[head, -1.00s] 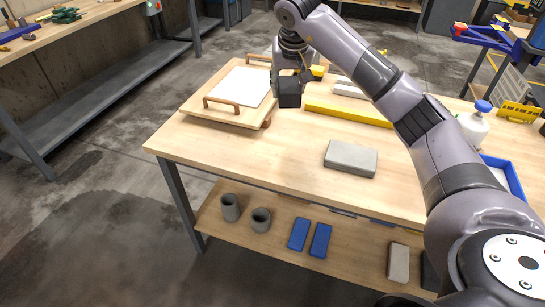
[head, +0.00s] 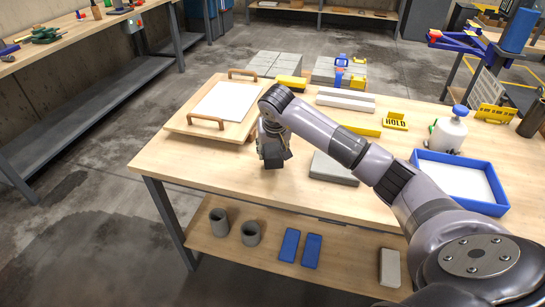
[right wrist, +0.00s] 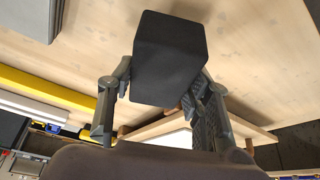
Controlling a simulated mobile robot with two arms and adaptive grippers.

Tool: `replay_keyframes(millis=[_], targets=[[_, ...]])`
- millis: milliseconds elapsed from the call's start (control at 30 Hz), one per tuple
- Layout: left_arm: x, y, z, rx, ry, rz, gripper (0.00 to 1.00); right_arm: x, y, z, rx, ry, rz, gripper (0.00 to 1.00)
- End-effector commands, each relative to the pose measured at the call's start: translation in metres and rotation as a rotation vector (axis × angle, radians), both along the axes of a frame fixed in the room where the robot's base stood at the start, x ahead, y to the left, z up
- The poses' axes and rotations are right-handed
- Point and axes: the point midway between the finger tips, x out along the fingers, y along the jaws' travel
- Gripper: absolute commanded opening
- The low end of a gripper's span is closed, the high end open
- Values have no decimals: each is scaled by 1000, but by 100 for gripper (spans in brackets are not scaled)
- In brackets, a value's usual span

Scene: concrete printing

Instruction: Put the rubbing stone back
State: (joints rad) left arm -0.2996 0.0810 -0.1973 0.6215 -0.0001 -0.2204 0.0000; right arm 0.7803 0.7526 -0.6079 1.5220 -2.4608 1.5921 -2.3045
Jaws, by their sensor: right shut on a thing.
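My right gripper (head: 272,150) is shut on a dark, nearly black block, which I take to be the rubbing stone (right wrist: 168,60). In the right wrist view the block sits between the two fingers (right wrist: 160,95). In the head view the stone (head: 273,158) is low over the front left part of the table (head: 225,180), to the right of a wooden board with handles. I cannot tell whether it touches the tabletop. My left gripper is not in view.
The wooden board (head: 180,122) carries a white sheet (head: 228,102). A grey slab (head: 333,169) lies right of the gripper, partly behind my arm. A yellow bar (head: 366,130), a HOLD sign (head: 395,121), a bottle (head: 449,134) and a blue tray (head: 430,174) stand farther right. The front left tabletop is clear.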

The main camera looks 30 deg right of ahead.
Motion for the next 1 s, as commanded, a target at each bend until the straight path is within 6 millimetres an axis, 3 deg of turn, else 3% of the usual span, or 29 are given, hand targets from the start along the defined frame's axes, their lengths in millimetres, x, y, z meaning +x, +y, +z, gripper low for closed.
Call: replay_keyframes(millis=[200,567,600,900,1000], targets=[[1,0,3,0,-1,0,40,-1,1,-31,2,2,-1,10],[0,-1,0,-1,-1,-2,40,0,0,-36,-1,0,0,10],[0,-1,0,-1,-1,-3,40,-1,0,-38,-1,3,0,46],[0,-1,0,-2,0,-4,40,-1,0,-37,0,3,1,66],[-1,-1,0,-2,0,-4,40,-1,0,-37,0,3,1,66]])
